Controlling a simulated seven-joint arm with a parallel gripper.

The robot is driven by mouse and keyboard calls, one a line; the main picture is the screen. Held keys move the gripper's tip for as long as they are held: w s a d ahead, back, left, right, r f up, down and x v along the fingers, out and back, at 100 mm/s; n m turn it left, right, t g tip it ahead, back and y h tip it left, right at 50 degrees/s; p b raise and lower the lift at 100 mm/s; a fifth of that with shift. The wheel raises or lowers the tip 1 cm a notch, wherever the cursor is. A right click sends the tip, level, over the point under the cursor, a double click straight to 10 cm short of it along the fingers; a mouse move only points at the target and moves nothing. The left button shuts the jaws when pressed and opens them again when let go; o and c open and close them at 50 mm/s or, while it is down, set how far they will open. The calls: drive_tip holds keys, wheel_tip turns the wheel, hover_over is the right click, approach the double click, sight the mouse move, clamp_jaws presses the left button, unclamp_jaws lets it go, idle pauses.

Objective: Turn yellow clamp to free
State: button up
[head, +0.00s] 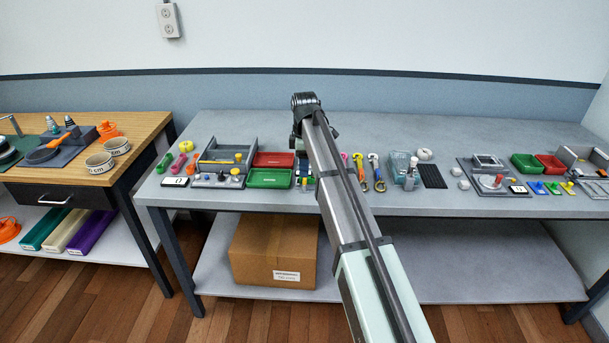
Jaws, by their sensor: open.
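I cannot tell for sure which thing is the yellow clamp. A small yellow piece (567,187) lies at the far right of the bench, in a row with a blue piece (537,187) and a green piece (552,188). At this size I cannot read how either yellow part is turned. My arm (335,185) reaches up over the middle of the bench. Its fingers do not show; the arm covers that area.
Red (272,159) and green (268,179) trays stand left of my arm. The back strip of the grey bench (450,131) is clear. A cardboard box (273,250) is below.

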drive_tip(key=shift+f, duration=2.15)
drive_tip(key=shift+c, duration=0.2)
clamp_jaws()
